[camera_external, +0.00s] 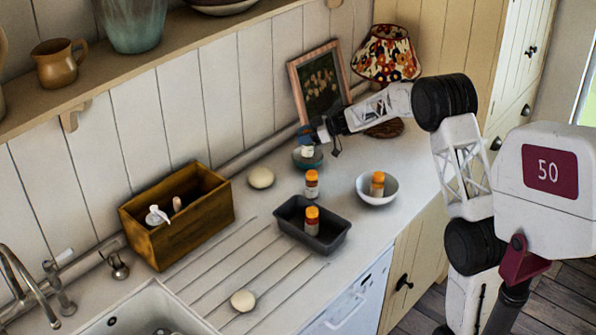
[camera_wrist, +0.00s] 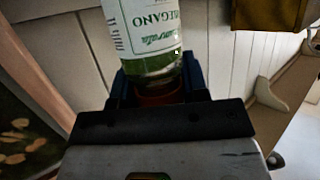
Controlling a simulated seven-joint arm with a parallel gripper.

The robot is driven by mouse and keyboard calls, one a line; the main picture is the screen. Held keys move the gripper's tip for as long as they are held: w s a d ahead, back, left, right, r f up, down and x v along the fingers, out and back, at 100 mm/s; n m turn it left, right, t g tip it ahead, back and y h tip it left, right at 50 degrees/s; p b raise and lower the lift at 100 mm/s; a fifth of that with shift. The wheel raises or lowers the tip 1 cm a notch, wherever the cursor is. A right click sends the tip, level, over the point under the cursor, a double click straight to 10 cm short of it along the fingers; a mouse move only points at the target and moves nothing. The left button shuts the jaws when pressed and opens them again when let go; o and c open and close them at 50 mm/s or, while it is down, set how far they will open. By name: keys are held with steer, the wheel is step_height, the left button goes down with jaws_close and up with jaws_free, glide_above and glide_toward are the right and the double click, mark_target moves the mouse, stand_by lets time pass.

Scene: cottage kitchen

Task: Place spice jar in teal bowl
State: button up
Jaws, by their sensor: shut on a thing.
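My gripper (camera_external: 312,138) is shut on a spice jar (camera_external: 307,151), gripping its orange-capped end. The wrist view shows the jar (camera_wrist: 148,35) close up, with a white and green oregano label, between the dark fingers (camera_wrist: 160,85). In the external view the jar hangs cap up over the small teal bowl (camera_external: 308,163) near the wall. Its lower end overlaps the bowl's opening; I cannot tell whether it touches the bowl. The bowl is not seen in the wrist view.
Another orange-capped jar (camera_external: 312,184) stands on the counter. A second is in the dark tray (camera_external: 333,243), a third in the pale bowl (camera_external: 388,196). A round white item (camera_external: 261,177), framed picture (camera_external: 320,85), floral lamp (camera_external: 388,55) and wooden box (camera_external: 190,230) stand around.

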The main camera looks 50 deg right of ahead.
steer(key=shift+f, duration=1.8)
steer(key=shift+f, duration=0.15)
steer(key=o, duration=1)
steer(key=shift+s+d+r, duration=0.1)
steer(key=shift+s+r, duration=0.05)
steer(key=shift+r, duration=0.1)
steer(key=v, duration=1.1)
steer(key=shift+s+d+r, duration=0.15)
steer(key=shift+s+r, duration=0.05)
